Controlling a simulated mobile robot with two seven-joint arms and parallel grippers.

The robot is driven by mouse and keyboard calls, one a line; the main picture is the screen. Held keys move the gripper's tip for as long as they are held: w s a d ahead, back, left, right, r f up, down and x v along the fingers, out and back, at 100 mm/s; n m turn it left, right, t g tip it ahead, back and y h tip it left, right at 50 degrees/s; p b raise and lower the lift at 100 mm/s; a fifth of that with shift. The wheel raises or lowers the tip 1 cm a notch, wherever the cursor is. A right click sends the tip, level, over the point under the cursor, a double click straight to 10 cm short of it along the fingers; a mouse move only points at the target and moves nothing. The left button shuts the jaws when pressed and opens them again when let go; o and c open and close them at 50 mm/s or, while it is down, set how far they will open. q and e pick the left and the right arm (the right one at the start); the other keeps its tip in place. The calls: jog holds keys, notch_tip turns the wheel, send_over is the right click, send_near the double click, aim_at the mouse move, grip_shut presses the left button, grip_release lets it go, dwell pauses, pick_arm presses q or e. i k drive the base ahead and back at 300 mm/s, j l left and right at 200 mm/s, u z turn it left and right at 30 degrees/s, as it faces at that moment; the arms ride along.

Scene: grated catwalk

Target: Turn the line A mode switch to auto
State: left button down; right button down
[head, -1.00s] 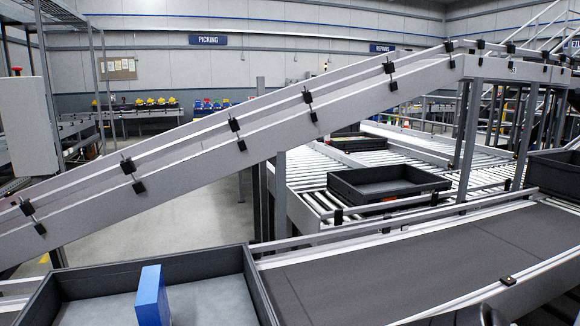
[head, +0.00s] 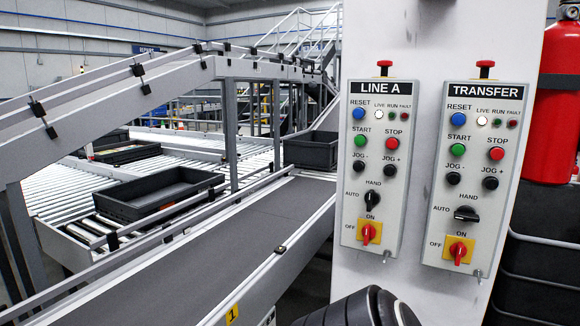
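The LINE A panel (head: 378,120) is a light grey box on a pale column, right of the picture's middle. Its black mode switch (head: 372,201) is low on the panel, with HAND printed above and AUTO to the left. Its handle stands roughly upright, towards HAND. Below it is a red rotary handle (head: 369,233) on a yellow plate, marked ON and OFF. Nothing covers the panel's front. Neither gripper is in view; a dark rounded part, probably of my arm, shows at the bottom edge.
A similar TRANSFER panel (head: 475,170) hangs to the right; its black switch (head: 466,213) lies sideways, towards AUTO. A red extinguisher (head: 555,105) is at the far right above stacked dark crates (head: 540,260). A belt conveyor (head: 220,240) runs along the left.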

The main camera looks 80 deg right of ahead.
aim_at(372, 198)
jog(key=z, duration=3.05)
